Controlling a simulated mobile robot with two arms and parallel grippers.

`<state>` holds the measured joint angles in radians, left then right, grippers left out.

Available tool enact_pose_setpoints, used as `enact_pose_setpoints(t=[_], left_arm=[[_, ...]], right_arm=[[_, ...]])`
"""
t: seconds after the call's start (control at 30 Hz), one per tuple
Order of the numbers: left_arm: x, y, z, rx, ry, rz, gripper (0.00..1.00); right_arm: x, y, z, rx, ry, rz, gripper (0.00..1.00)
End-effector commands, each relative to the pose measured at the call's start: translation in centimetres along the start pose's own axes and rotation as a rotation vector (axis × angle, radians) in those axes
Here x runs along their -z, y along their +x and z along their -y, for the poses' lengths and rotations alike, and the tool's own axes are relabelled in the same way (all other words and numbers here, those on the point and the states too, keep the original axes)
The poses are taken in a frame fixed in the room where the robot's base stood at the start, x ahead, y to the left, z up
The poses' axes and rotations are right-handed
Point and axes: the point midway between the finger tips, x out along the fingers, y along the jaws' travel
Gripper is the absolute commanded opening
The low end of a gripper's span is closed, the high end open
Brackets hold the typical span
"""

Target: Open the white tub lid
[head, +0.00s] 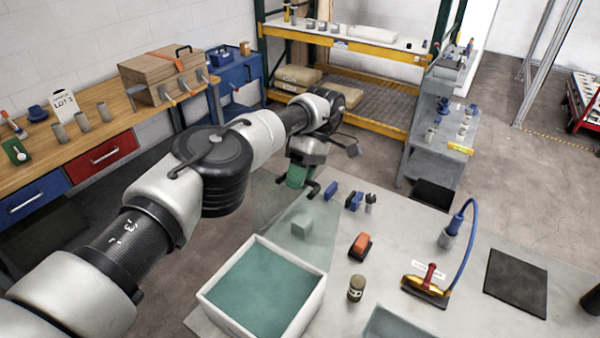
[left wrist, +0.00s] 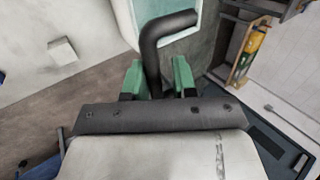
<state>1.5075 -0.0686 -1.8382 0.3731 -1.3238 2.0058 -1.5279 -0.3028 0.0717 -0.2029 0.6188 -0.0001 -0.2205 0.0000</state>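The white tub (head: 312,318) stands at the front left of the grey table, its teal inside showing from above. A see-through panel (head: 285,245), apparently the lid, rises tilted behind the tub's far rim. My left gripper (head: 305,180), with green fingers, is beyond the tub near the panel's upper end. In the left wrist view its green fingers (left wrist: 158,75) stand on either side of a dark bent bar (left wrist: 152,45), apparently the lid handle. A gap shows between the bar and the right finger. The tub also shows behind the bar (left wrist: 122,22). My right gripper is out of view.
On the table are a grey block (head: 302,224), an orange-topped block (head: 360,246), a brown jar (head: 356,288), blue clamps (head: 353,199), a red-handled tool (head: 428,285) and a dark mat (head: 516,283). A workbench (head: 75,142) stands at the left.

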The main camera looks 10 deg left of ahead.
Motion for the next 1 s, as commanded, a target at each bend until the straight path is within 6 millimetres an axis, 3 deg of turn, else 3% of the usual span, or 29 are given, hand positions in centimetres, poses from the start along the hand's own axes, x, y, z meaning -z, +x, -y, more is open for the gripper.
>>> enact_pose_setpoints(t=[0.1, 0.43, 0.7, 1.0], left_arm=[[0.1, -0.2, 0.1, -0.003, 0.0, 0.0, 0.4], [0.1, -0.9, 0.4, -0.005, 0.002, 0.0, 0.4], [0.2, -4.0, 2.3, -0.005, -0.002, -0.004, 0.4], [-6.3, -7.1, 4.2, -0.004, 0.004, -0.005, 0.4]], right_arm=[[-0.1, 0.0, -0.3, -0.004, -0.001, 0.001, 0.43], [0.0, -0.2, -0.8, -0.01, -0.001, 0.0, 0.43], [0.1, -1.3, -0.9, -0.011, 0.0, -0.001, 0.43], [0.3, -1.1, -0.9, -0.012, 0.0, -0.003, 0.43]])
